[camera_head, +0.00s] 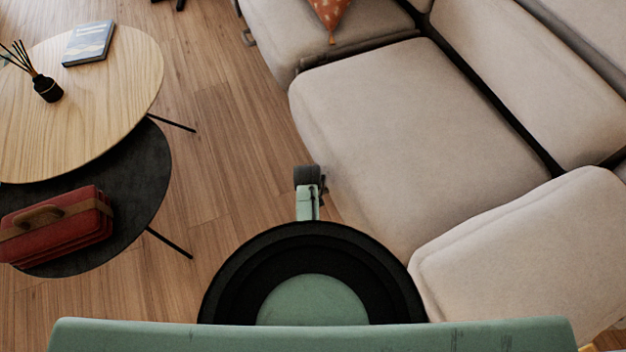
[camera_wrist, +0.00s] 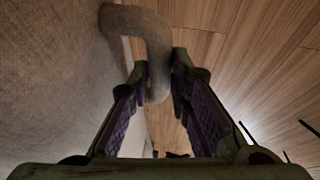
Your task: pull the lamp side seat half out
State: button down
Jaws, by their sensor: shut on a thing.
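The beige seat (camera_head: 375,130) nearest me is a padded sofa cushion block, and a dark gap runs between its rear edge and the backrest (camera_head: 520,75). In the wrist view, its grey fabric front (camera_wrist: 60,75) fills the left side, and a bent grey handle (camera_wrist: 150,38) sticks out from it. My gripper (camera_wrist: 158,95) is shut on the handle, with the handle's end between the fingers. In the head view, my gripper (camera_head: 308,178) is at the seat's front edge, and the handle is hidden there. No lamp shows.
Another seat (camera_head: 310,40) with an orange cushion (camera_head: 329,12) adjoins at the far side; an armrest (camera_head: 520,250) is at the near right. A round wooden table (camera_head: 110,85) stands left, above a black lower table (camera_head: 140,185) with a red case (camera_head: 60,228). Wooden floor (camera_head: 215,160) lies clear between.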

jog(key=s+a+p, duration=0.1)
jog(key=s+a, duration=0.2)
jog(key=a, duration=0.5)
jog(key=shift+s+a, duration=0.3)
jog(key=shift+a, duration=0.1)
jog(key=c, duration=1.5)
grip_release()
jog(key=shift+d, duration=0.1)
jog(key=v, duration=1.2)
jog(key=shift+w, duration=0.1)
